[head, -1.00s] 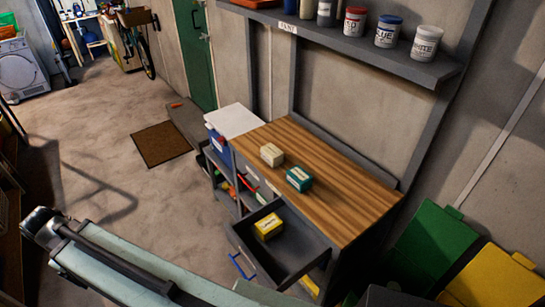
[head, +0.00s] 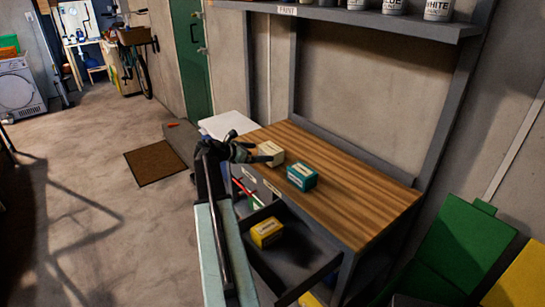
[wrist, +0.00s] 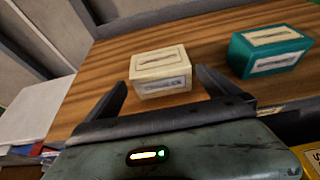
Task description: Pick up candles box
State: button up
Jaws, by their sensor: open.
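A cream box (head: 270,152) with a label sits near the left end of the wooden bench top. A teal box (head: 302,177) stands to its right on the same top. A yellow box (head: 266,231) lies in the open drawer (head: 300,262) below. The labels are too small to read, so I cannot tell which is the candles box. My gripper (head: 256,154) is open at the cream box. In the wrist view the cream box (wrist: 161,72) shows between the two fingers, a little beyond them; contact is not clear. The teal box (wrist: 270,52) is outside the right finger.
The wooden workbench (head: 350,200) has bare top to the right of the boxes. A shelf with paint cans (head: 395,6) hangs above it. Green (head: 448,250) and yellow (head: 520,277) bins stand at right. The floor at left is mostly clear.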

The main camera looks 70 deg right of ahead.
aim_at(271, 147)
jog(key=b+x, duration=0.2)
jog(key=x, duration=0.4)
jog(key=shift+s+d+f, duration=0.15)
jog(key=shift+s+d, duration=0.1)
jog(key=shift+s, duration=0.05)
jog(key=c, duration=1.2)
jog(key=shift+r+p, duration=0.45)
jog(key=shift+r, duration=0.1)
notch_tip(271, 147, up, 3)
jog(key=p, duration=0.3)
jog(key=s+a, duration=0.2)
jog(key=a, duration=0.5)
jog(key=s+a+r+p, duration=0.1)
jog(key=s+a, duration=0.2)
jog(key=a, duration=0.5)
